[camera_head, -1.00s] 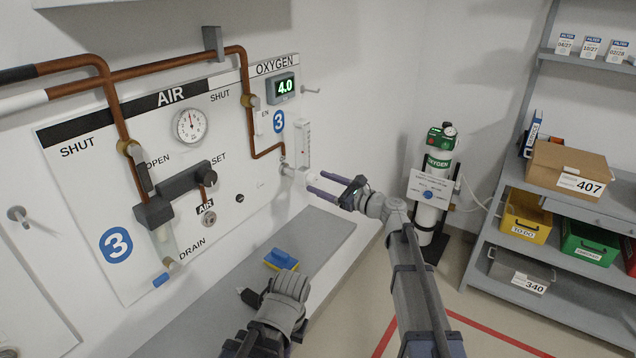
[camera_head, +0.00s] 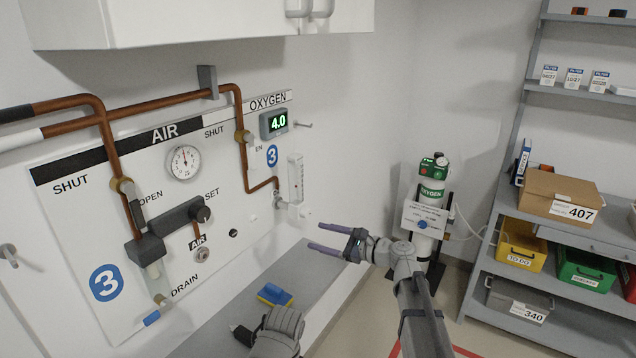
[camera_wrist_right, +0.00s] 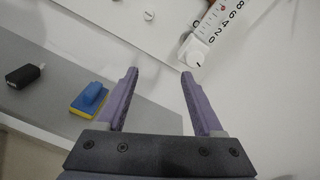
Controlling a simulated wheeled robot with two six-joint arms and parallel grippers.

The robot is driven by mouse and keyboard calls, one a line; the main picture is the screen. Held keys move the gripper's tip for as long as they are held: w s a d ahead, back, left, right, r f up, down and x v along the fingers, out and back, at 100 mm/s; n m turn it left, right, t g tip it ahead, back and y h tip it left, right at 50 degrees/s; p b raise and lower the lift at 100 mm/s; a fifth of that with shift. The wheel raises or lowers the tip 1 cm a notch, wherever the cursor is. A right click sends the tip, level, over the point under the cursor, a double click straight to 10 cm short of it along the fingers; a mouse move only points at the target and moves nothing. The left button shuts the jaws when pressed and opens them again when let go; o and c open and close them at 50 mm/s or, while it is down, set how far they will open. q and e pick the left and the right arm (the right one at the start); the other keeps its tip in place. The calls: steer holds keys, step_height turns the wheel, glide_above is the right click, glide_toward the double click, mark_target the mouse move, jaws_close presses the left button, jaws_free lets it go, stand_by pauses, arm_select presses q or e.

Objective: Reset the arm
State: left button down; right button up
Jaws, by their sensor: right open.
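My right gripper (camera_head: 326,239) is open and empty in the head view. It is in free air in front of the wall panel, to the right of and below the oxygen flowmeter (camera_head: 295,180). In the right wrist view its two purple fingers (camera_wrist_right: 160,75) are spread apart with nothing between them. The flowmeter's white knob (camera_wrist_right: 198,54) shows just beyond the right finger there, apart from it. My left arm (camera_head: 278,330) shows at the bottom of the head view, and its fingers cannot be made out clearly.
The grey ledge below the panel (camera_head: 230,305) holds a blue and yellow block (camera_head: 274,294) and a small black object (camera_wrist_right: 24,75). An oxygen cylinder (camera_head: 430,195) stands in the corner. Shelves with a cardboard box (camera_head: 550,188) and bins are at right. A white cabinet (camera_head: 190,22) overhangs the panel.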

steer(key=s+a+f+n+g+h+p, duration=0.1)
steer(key=s+a+f+n+g+h, duration=0.3)
steer(key=s+n, duration=0.4)
steer(key=s+a+f+n+g+h+p, duration=0.2)
steer(key=s+a+f+n+g, duration=0.25)
steer(key=s+f, duration=0.4)
steer(key=s+d+n+h+p, duration=0.1)
steer(key=s+d+n+h, duration=0.3)
steer(key=s+n, duration=0.1)
steer(key=s+d+f+n+h+p, duration=0.1)
steer(key=s+d+n+h, duration=0.4)
steer(key=s, duration=0.3)
steer(key=shift+s+n+g, duration=0.3)
steer(key=shift+n+g, duration=0.15)
steer(key=shift+n, duration=0.1)
stand_by(0.5)
